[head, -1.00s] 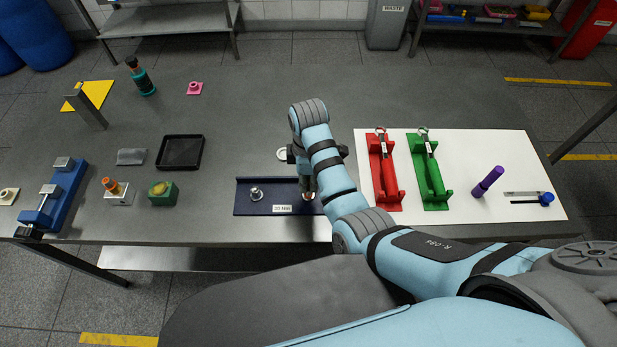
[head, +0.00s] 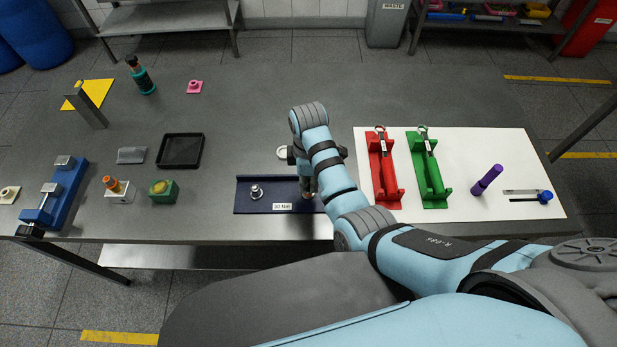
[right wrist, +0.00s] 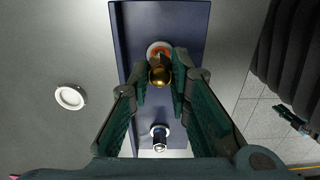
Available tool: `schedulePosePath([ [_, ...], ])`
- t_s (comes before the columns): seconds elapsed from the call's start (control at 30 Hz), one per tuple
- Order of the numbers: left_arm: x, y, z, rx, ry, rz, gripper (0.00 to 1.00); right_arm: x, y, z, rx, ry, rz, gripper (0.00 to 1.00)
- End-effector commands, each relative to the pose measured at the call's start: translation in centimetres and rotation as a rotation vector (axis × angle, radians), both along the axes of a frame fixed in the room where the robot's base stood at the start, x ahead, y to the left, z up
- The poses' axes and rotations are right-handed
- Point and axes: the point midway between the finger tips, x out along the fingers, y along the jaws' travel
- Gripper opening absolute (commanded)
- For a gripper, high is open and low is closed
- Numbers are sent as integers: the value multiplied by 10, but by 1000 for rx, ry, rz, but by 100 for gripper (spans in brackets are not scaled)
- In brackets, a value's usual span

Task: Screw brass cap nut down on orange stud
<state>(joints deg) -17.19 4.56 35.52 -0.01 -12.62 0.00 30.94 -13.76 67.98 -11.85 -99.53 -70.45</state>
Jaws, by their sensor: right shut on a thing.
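The brass cap nut (right wrist: 160,76) is between the fingertips of my right gripper (right wrist: 160,82) in the right wrist view. The gripper is shut on it. Right behind the nut, an orange base with a pale ring (right wrist: 158,47) shows on the navy plate (right wrist: 194,20). The stud itself is hidden by the nut and fingers, and I cannot tell how far the nut is down on it. In the head view my right gripper (head: 308,193) points down at the right end of the navy plate (head: 243,207). My left gripper is not in view.
A silver stud (head: 256,192) stands on the plate's left end. A white ring (right wrist: 70,97) lies beside the plate. A red holder (head: 391,196) and a green holder (head: 432,199) stand to the right. A black tray (head: 180,151) lies left; the table between it and the plate is clear.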

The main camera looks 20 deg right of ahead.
Motion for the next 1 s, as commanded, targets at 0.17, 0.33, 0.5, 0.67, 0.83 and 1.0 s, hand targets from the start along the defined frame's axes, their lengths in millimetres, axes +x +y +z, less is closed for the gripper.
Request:
schedulePosePath([
  [0.17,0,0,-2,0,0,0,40,0,0,-5,0,0,0,0],
  [0.33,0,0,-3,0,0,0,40,0,0,-9,0,0,0,0],
  [0.5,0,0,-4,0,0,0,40,0,0,-14,0,0,0,0],
  [0.67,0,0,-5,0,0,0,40,0,0,-16,0,0,-12,0],
  [0.83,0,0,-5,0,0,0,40,0,0,-16,0,-1,-422,0],
  [1.0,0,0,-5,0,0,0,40,0,0,-16,0,0,-626,0],
])
